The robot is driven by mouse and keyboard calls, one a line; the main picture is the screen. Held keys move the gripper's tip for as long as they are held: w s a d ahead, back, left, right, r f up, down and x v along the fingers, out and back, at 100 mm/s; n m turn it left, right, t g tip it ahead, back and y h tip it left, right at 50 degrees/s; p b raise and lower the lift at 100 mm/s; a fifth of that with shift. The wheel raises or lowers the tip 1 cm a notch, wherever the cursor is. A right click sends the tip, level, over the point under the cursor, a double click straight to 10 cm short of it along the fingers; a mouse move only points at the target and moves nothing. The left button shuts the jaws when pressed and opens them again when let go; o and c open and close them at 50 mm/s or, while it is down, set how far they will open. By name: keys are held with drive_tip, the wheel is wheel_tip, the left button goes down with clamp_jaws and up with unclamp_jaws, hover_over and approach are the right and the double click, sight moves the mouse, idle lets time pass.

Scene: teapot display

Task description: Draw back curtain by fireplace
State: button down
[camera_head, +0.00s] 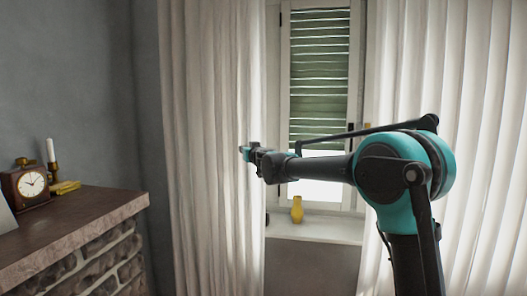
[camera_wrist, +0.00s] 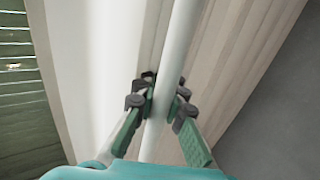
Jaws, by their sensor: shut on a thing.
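The left curtain (camera_head: 205,110), pale and pleated, hangs between the fireplace and the window, covering the window's left side. In the head view my gripper (camera_head: 244,152) is at this curtain, near its window-side edge, about mid-height of the picture. In the wrist view my gripper (camera_wrist: 163,100) has its two fingers on either side of a pale, rod-like upright strip at the curtain (camera_wrist: 235,60), and is shut on it. I cannot tell whether the strip is a fold or the curtain's edge. The fireplace (camera_head: 85,240), stone with a wooden mantel, stands at the left.
The window (camera_head: 319,80) shows green shutter slats. A yellow vase (camera_head: 297,209) stands on the sill (camera_head: 330,229). A second curtain (camera_head: 475,80) hangs at the right behind my arm. The mantel holds a clock (camera_head: 32,183) and a candle (camera_head: 50,150).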

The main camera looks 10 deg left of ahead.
drive_tip(key=a, duration=1.4)
drive_tip(key=shift+a, duration=0.3)
drive_tip(key=c, duration=1.7)
unclamp_jaws()
drive_tip(key=v, duration=1.2)
